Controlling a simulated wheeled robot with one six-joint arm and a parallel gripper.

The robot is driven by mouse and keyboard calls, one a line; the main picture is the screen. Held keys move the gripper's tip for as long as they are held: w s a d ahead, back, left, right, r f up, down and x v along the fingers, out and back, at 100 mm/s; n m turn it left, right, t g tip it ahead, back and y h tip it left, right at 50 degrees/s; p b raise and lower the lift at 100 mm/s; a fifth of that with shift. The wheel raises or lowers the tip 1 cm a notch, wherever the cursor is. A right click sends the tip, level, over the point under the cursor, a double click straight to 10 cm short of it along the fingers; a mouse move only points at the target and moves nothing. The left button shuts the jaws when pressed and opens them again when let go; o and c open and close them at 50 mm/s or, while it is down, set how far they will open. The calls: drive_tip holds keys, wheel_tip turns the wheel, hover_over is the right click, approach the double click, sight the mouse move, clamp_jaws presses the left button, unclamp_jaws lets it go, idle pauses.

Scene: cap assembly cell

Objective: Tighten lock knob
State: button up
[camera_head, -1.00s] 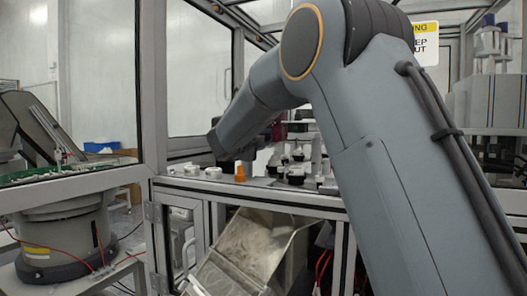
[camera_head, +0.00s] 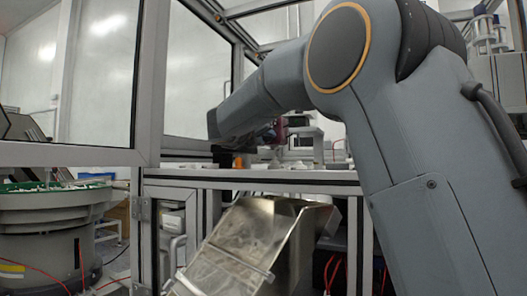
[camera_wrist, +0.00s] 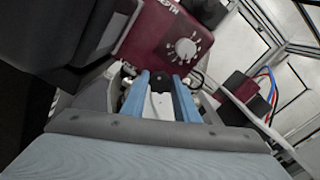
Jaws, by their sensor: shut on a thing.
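In the wrist view, my gripper (camera_wrist: 162,88) has two blue fingers closed around a small black knob (camera_wrist: 160,79), which I take to be the lock knob. The knob sits at the fingertips, with a white part below it between the fingers. Just beyond is a dark red box (camera_wrist: 160,38) with a white ridged dial (camera_wrist: 185,48) and partly readable lettering. In the head view, my arm reaches left over the bench and hides the fingertips and the knob. Part of the dark red box (camera_head: 279,132) shows behind the arm's end.
A bench (camera_head: 290,176) with small parts runs under my arm. An aluminium frame post (camera_head: 150,80) and clear panels stand to the left. A metal chute (camera_head: 235,245) is below the bench. A round feeder (camera_head: 45,215) stands at far left. Red and blue cables (camera_wrist: 270,85) hang at right.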

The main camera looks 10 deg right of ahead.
drive_tip(key=m+b, duration=0.4)
drive_tip(key=b, duration=0.1)
drive_tip(key=shift+f+m, duration=0.25)
drive_tip(key=shift+m, duration=0.05)
drive_tip(key=m+b, duration=0.3)
drive_tip(key=b, duration=0.1)
drive_tip(key=shift+r, duration=0.15)
drive_tip(key=o, duration=1.1)
drive_tip(key=shift+c, duration=0.2)
drive_tip(key=shift+r, duration=0.1)
drive_tip(key=v, duration=0.7)
drive_tip(key=shift+s+a, duration=0.2)
drive_tip(key=shift+s, duration=0.1)
